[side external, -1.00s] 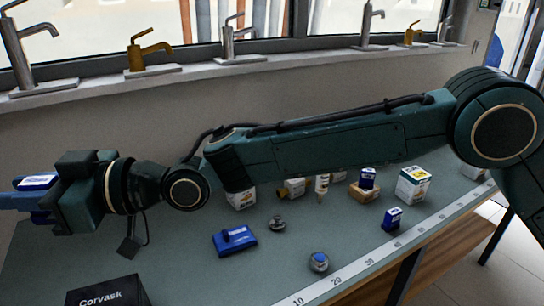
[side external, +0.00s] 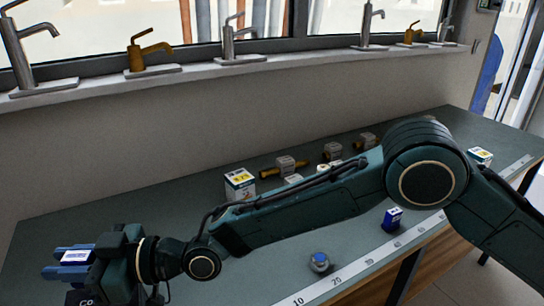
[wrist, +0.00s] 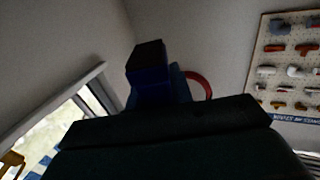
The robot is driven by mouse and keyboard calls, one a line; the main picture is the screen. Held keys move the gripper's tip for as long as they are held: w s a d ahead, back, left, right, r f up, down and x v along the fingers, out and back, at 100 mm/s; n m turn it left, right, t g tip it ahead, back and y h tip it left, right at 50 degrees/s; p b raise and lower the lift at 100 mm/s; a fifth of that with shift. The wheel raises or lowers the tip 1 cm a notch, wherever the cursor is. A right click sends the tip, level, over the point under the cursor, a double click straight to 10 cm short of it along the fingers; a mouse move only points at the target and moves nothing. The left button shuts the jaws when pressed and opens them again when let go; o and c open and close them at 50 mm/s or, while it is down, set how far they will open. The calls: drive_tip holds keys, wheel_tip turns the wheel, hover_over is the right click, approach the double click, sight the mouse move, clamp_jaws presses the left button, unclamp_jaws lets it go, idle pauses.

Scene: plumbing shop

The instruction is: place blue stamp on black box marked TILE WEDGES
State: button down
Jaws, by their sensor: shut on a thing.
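My gripper (side external: 68,264) is at the far left in the side view, its blue fingers pointing left. It is shut on the blue stamp (side external: 76,256), which shows a white-and-blue face between the fingers. In the wrist view a dark blue block with a black end (wrist: 148,75) stands up beyond the gripper body; it looks like the stamp. A black box (side external: 78,299) shows just below my gripper at the bottom edge, mostly hidden, with part of a white word on it. No TILE WEDGES marking is readable.
A small blue box (side external: 392,219) and a round grey piece with a blue top (side external: 319,262) stand near the ruler strip (side external: 365,265). A white box (side external: 240,184) and brass fittings (side external: 285,167) stand behind my arm. Taps line the sill (side external: 240,66).

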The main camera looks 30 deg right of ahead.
drive_tip(key=shift+f, duration=2.1)
drive_tip(key=shift+f, duration=0.15)
drive_tip(key=c, duration=1.2)
unclamp_jaws()
drive_tip(key=shift+c, duration=0.2)
drive_tip(key=shift+r, duration=0.2)
drive_tip(key=v, duration=1.2)
drive_tip(key=shift+f, duration=0.1)
